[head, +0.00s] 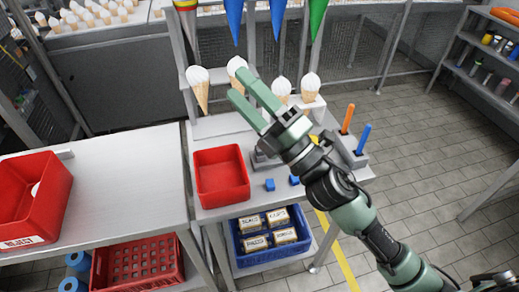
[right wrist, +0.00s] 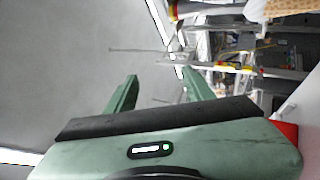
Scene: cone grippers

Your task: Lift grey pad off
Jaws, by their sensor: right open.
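My right gripper (head: 238,84) is open, raised above the workbench and pointing up and left, close in the picture to the white-topped cones. The right wrist view shows its two fingers (right wrist: 159,77) apart, with nothing between them. My left gripper is not in view.
Orange (head: 347,119) and blue (head: 363,138) handles stand upright at right. A red reject bin (head: 50,198) is on the left table.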

